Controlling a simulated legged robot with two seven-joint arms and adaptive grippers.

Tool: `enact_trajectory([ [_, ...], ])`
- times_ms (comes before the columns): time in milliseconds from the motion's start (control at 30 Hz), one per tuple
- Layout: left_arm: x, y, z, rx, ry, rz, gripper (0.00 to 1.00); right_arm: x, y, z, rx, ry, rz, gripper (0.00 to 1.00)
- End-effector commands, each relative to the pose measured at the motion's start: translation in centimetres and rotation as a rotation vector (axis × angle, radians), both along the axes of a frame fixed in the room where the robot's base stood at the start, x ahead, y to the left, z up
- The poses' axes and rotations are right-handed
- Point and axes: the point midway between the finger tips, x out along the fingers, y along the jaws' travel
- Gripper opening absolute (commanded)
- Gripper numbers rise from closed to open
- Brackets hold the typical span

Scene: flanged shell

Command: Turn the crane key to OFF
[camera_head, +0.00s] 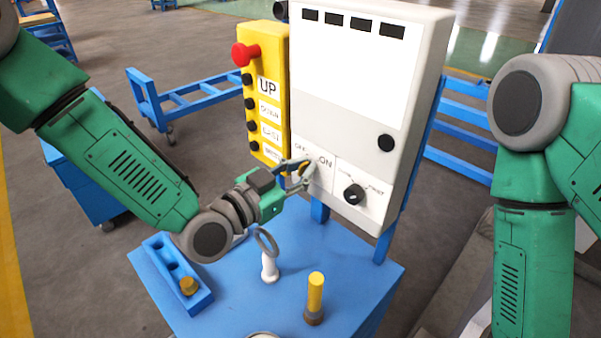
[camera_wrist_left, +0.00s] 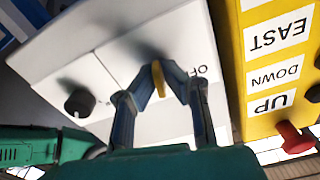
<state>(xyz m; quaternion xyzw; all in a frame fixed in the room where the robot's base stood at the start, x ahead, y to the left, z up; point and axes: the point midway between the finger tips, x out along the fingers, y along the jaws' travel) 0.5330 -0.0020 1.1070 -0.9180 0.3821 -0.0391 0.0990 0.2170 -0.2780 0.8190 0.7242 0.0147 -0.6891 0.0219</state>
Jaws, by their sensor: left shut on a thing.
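The crane key (camera_wrist_left: 158,79) is a small yellow key on the white control box (camera_head: 362,110), by the OFF and ON labels. In the head view the key (camera_head: 303,170) is mostly hidden by my fingers. My left gripper (camera_head: 304,169) is shut on it; in the left wrist view the two fingertips (camera_wrist_left: 160,80) close on its sides. The ON label shows right of the fingertips in the head view, and OFF shows above left. The exact angle of the key is hard to tell. My right gripper is out of view; only my right arm shows at the right.
A black knob (camera_head: 353,194) sits right of the key. A yellow pendant (camera_head: 262,95) with a red button is on the left of the box. The blue table (camera_head: 225,318) below holds a white ring-topped part (camera_head: 268,261), a yellow-topped peg (camera_head: 315,292) and a blue block (camera_head: 178,272).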

Motion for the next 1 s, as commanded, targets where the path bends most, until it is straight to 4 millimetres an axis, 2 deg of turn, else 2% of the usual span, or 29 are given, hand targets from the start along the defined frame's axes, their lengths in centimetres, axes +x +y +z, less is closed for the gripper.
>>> enact_trajectory([
  [33,0.4,-0.1,0.7,-0.042,0.013,0.003,0.00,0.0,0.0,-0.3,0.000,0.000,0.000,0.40],
  [700,0.8,0.6,0.8,-0.492,0.455,0.005,0.00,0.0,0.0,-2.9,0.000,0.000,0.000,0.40],
  [1000,0.9,0.7,0.8,-0.639,0.602,0.004,0.00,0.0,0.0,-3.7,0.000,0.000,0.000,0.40],
])
